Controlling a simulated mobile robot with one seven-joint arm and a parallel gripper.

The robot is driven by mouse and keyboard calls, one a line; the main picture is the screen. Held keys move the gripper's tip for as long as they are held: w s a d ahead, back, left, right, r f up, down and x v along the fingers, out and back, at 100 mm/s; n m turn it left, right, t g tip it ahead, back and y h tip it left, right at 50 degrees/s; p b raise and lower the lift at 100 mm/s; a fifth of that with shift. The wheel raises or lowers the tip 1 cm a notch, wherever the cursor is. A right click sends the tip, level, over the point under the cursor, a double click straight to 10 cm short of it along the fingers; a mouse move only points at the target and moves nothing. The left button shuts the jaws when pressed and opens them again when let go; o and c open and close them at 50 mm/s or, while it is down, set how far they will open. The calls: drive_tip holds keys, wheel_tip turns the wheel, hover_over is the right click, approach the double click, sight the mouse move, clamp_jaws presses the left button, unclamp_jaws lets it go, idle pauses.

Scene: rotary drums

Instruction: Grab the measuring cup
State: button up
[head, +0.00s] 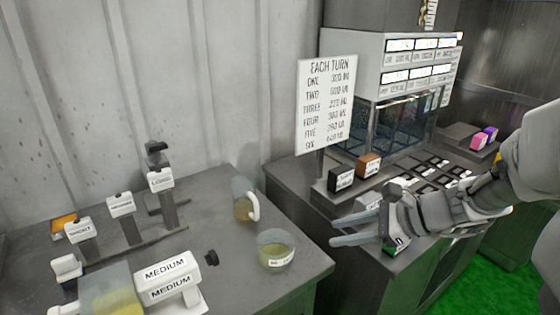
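A clear cup with a white handle (243,205), which looks like the measuring cup, stands upright on the left grey table near its back right edge. It holds some yellowish liquid. A low round clear container (276,253) with a small label and yellowish liquid stands in front of it, slightly right. My gripper (333,232) reaches in from the right, its two fingers pointing left with an empty gap between them. In the picture it is right of both vessels and apart from them, over the gap and the right counter's edge.
The right counter carries a sign (325,105), a black block (341,178), a brown block (368,165) and a glass-fronted machine (402,125).

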drive_tip(key=w+d+f+m+t+y+b, duration=0.1)
drive_tip(key=w+d+f+m+t+y, duration=0.15)
drive_tip(key=f+m, duration=0.25)
drive_tip(key=h+b, duration=0.1)
drive_tip(key=b, duration=0.1)
approach(278, 233)
drive_tip(key=shift+w+a, duration=0.45)
drive_tip(key=shift+w, duration=0.05)
drive_tip(key=b+x, duration=0.1)
drive_tip(key=x, duration=0.4)
drive_tip(key=shift+a+f, duration=0.1)
clamp_jaws()
drive_tip(key=shift+s+f, duration=0.15)
drive_tip(key=shift+f, duration=0.05)
idle(0.6)
